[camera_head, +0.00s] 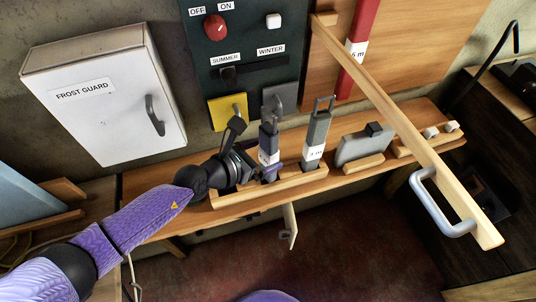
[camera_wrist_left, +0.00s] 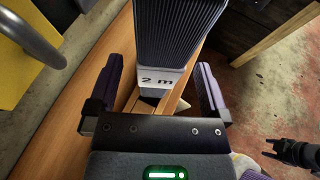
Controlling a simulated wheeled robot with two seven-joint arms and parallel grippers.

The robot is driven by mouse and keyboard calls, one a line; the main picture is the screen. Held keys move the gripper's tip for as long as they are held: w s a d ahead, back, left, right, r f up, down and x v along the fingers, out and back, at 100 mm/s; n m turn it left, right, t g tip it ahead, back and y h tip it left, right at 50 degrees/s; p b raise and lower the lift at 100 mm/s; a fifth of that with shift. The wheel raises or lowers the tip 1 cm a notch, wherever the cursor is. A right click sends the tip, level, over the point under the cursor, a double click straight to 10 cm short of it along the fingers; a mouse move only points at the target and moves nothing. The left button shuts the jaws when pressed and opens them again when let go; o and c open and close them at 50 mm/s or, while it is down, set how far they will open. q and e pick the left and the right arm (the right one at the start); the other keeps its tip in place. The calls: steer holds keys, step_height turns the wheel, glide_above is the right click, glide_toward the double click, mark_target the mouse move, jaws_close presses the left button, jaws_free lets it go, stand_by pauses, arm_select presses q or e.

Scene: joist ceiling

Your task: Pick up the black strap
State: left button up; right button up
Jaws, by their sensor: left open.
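The black strap (camera_head: 270,135) is a dark ribbed bundle with a white label, upright in a wooden rack (camera_head: 235,197) on the shelf. In the left wrist view the strap (camera_wrist_left: 177,35) is large, and its label reads "2 m". My left gripper (camera_head: 264,171) is at the strap's lower part. In the left wrist view its purple fingers (camera_wrist_left: 155,92) are open, one on each side of the strap near the label. Contact cannot be told. A dark jointed part (camera_wrist_left: 294,152) at the lower right of the wrist view may be my right gripper; its jaws are unclear.
A grey strap (camera_head: 317,132) stands just right in the same rack. A slanting wooden bar (camera_head: 400,120) with a grey handle (camera_head: 438,205) crosses the right side. A control panel (camera_head: 248,50) and a white cabinet (camera_head: 105,95) are behind. The floor (camera_head: 340,250) in front is clear.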

mark_target(269, 128)
arm_select(q)
steer(key=shift+x, duration=1.2)
steer(key=shift+s, duration=0.1)
arm_select(e)
steer(key=shift+f, duration=0.45)
arm_select(q)
jaws_close()
step_height(269, 128, up, 10)
steer(key=p, duration=0.7)
steer(key=shift+r, duration=0.1)
arm_select(e)
step_height(269, 128, up, 7)
steer(key=shift+w, duration=0.4)
